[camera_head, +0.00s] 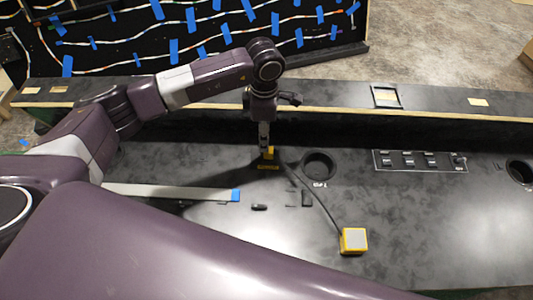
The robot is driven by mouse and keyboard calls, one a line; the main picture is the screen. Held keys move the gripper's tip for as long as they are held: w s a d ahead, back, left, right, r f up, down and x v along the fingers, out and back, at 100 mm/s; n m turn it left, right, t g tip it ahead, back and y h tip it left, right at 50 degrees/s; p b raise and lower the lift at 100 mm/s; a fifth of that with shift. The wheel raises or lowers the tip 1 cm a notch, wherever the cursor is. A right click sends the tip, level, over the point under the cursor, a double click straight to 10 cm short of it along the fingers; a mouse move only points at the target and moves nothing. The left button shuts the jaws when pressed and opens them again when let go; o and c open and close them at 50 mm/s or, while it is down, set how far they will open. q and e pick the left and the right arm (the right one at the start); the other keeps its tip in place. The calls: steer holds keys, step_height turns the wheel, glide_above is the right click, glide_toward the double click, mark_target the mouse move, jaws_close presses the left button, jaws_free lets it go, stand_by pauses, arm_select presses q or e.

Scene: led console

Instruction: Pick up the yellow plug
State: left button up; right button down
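A small yellow piece, which looks like the yellow plug (269,152), is at the tip of my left gripper (265,146), near the middle of the dark console top. A flat yellow strip (268,166) shows just below it on the console. My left gripper points straight down, with its fingers at the yellow piece. The fingers are seen narrowly, so I cannot tell whether they are closed on it. A yellow block with a pale top (354,240) sits lower right, and a dark cable (318,201) runs from it up toward the gripper. My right gripper is out of view.
A round hole (319,165) is just right of the gripper. A switch panel (420,160) lies farther right. A pale bar with a blue end (180,193) lies at left. A raised ledge (330,108) and a taped wiring board (190,30) stand behind. The lower right console is mostly clear.

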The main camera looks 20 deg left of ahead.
mark_target(268, 154)
arm_select(q)
steer(key=f+p, duration=0.1)
steer(key=f, duration=0.3)
steer(key=f+p, duration=0.1)
steer(key=f, duration=0.1)
steer(key=shift+s+d+f+p, duration=0.1)
steer(key=shift+s+f+p, duration=0.2)
steer(key=shift+f+p, duration=0.05)
steer(key=c, duration=0.7)
jaws_close()
